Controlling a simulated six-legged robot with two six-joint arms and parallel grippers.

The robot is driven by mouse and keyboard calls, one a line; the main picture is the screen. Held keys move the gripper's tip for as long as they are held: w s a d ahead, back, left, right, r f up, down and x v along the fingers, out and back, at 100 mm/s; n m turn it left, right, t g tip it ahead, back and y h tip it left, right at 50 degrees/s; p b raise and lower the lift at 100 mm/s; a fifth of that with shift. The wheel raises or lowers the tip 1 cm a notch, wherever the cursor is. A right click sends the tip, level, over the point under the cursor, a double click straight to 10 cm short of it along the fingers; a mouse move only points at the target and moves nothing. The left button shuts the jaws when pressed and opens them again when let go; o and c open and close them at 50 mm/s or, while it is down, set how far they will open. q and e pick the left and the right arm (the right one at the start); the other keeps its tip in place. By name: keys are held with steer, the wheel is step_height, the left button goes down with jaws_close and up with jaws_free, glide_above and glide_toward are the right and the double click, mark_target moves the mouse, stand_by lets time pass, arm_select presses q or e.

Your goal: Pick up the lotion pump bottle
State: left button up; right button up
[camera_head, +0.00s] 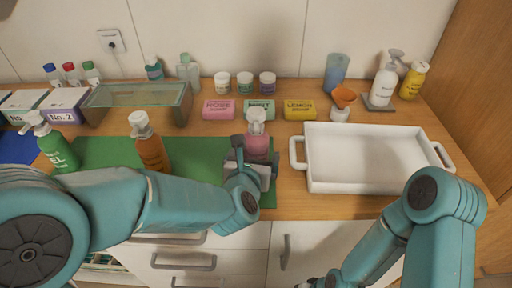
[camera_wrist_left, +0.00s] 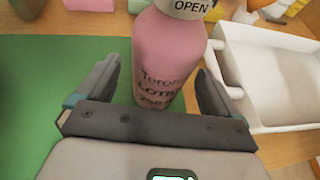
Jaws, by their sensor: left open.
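The pink lotion pump bottle (camera_head: 257,147) stands upright on the green mat (camera_head: 205,148), near the mat's right end. My left gripper (camera_head: 250,160) is at the bottle. In the left wrist view its two open fingers (camera_wrist_left: 158,95) stand on either side of the bottle's lower body, with a visible gap on the left. The right finger looks close to the bottle; I cannot tell whether it touches. My right gripper (camera_head: 315,284) is only partly seen at the bottom edge.
A white tray (camera_head: 350,188) stands just right of the bottle. An amber pump bottle (camera_head: 152,152) and a green one (camera_head: 58,150) stand to the left. Soap boxes, including a yellow one (camera_head: 299,110), and small jars sit behind. A glass-topped stand (camera_head: 135,95) is at back left.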

arm_select(q)
steer(key=x, duration=0.2)
steer(key=shift+w+f, duration=0.15)
steer(key=shift+w, duration=0.2)
steer(key=shift+s, duration=0.15)
steer(key=c, duration=1.2)
steer(key=shift+c, duration=0.2)
step_height(320, 180, up, 20)
steer(key=p, duration=0.6)
glide_above(256, 110)
